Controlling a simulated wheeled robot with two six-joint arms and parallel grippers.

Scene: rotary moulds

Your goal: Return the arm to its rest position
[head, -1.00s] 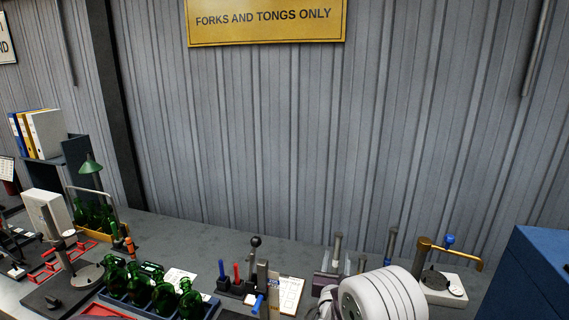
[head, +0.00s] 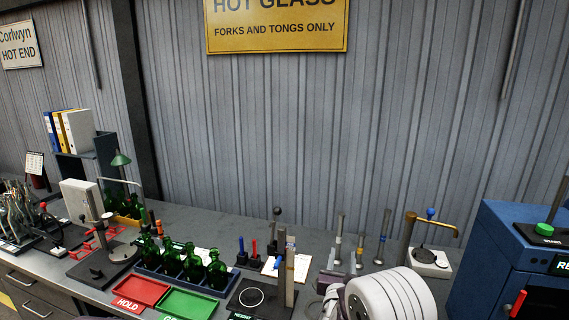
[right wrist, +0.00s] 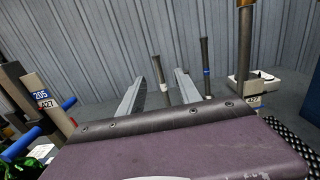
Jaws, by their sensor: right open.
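My right arm's white rounded link (head: 390,297) fills the lower right of the head view. My right gripper (head: 333,281) is just left of it, over the bench and partly hidden. In the right wrist view its two grey fingers (right wrist: 160,82) are apart, with nothing held between them. A dark-handled tool (right wrist: 159,69) shows upright in the gap, beyond the fingers. Another tool with a blue band (right wrist: 206,65) stands to the right of the fingers. My left gripper is not in view.
Green bottles (head: 192,263) stand in a rack, behind a red tray (head: 140,290) and a green tray (head: 188,303). A height gauge post (head: 290,275) stands left of my gripper. A brass-armed stand (head: 428,258) and a blue cabinet (head: 500,245) are to the right.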

